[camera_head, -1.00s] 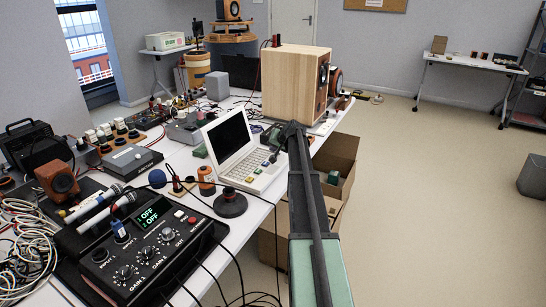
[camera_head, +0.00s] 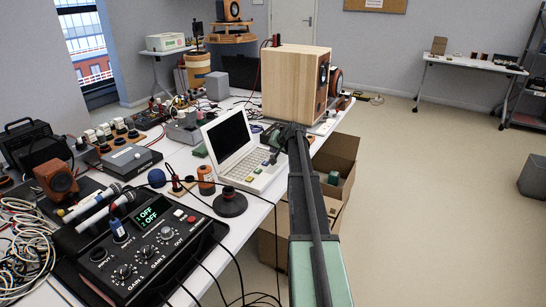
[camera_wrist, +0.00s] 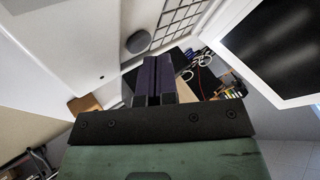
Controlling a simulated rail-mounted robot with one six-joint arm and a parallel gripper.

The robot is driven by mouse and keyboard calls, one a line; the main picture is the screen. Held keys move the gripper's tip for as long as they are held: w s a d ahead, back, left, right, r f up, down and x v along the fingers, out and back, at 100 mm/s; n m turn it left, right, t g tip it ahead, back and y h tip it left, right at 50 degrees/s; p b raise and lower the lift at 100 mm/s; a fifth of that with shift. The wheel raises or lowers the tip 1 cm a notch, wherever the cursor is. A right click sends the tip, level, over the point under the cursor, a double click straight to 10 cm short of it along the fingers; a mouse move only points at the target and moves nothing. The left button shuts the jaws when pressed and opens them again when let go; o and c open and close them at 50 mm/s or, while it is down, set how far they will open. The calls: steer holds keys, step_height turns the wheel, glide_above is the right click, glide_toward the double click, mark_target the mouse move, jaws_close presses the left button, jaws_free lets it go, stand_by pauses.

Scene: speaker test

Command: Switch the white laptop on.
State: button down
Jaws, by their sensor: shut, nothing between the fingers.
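The white laptop (camera_head: 247,172) stands open on the table, and its screen (camera_head: 227,134) is dark. My gripper (camera_head: 269,160) is over the right side of its keyboard deck, coming in from the right. In the wrist view the two dark fingers (camera_wrist: 160,61) are shut together with nothing between them. A round grey button (camera_wrist: 138,42) on the white deck lies just ahead and left of the fingertips. The keyboard (camera_wrist: 180,22) is beyond it, and the dark screen (camera_wrist: 275,45) is at the right. I cannot tell whether the fingers touch the deck.
A large wooden speaker (camera_head: 289,84) stands behind the laptop. A black mixer box (camera_head: 150,250) and a dark round stand (camera_head: 230,204) are in front of it. Cables cross the table nearby. An open cardboard box (camera_head: 338,155) is beside the table, with free floor to the right.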

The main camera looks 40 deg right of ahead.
mark_target(274, 155)
steer(key=shift+f+b, duration=0.45)
steer(key=shift+f, duration=0.05)
steer(key=shift+r, duration=0.15)
steer(key=shift+r+p, duration=0.85)
steer(key=shift+p, duration=0.15)
steer(key=shift+r, duration=0.1)
step_height(274, 155, up, 6)
steer(key=p, duration=0.6)
